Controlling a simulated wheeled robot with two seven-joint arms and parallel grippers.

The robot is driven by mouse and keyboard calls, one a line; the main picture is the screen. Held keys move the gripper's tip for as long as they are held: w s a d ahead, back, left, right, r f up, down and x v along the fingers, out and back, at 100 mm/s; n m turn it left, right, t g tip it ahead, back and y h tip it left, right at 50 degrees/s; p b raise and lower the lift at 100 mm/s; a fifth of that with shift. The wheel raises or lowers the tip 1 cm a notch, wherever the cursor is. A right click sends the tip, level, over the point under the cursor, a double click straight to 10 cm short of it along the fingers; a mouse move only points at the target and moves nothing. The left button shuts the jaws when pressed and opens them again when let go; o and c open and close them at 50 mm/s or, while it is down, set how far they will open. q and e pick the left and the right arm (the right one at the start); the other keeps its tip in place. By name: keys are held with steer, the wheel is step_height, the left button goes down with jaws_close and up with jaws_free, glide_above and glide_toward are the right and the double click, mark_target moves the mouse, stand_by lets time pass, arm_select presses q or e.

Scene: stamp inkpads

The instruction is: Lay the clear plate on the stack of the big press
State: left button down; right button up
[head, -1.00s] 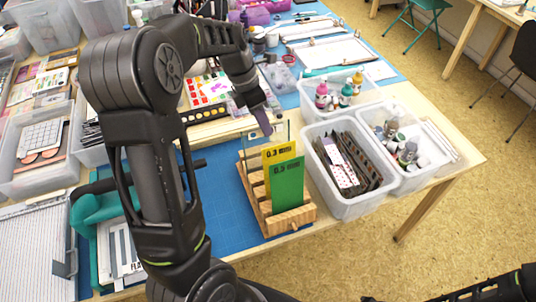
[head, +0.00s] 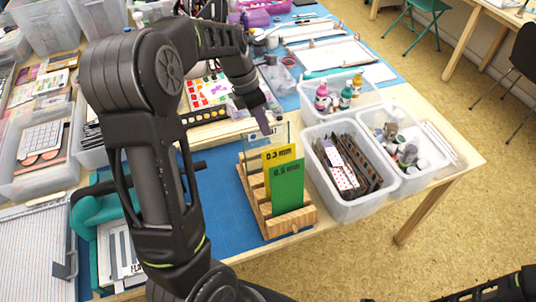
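The clear plate (head: 281,136) stands upright at the back of a wooden rack (head: 288,223), behind a yellow card marked 0.3 mm (head: 280,154) and a green card marked 0.5 mm (head: 288,190). My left gripper (head: 264,126) points down at the plate's top edge. Its fingertips overlap the plate in view, and I cannot tell whether they are closed on it. A teal press (head: 92,212) with a dark handle stands at the left, mostly behind my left arm. White lettered sheets (head: 116,252) lie at it; its stack is not clearly visible. My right gripper is not seen.
Clear bins with dark strips (head: 345,205), small bottles (head: 345,96) and jars stand right of the rack. A paint palette (head: 208,90) lies behind. The blue mat (head: 225,205) is bare between press and rack. A paper trimmer (head: 35,250) lies at left.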

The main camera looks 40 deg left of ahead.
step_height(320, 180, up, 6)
steer(key=p, duration=0.6)
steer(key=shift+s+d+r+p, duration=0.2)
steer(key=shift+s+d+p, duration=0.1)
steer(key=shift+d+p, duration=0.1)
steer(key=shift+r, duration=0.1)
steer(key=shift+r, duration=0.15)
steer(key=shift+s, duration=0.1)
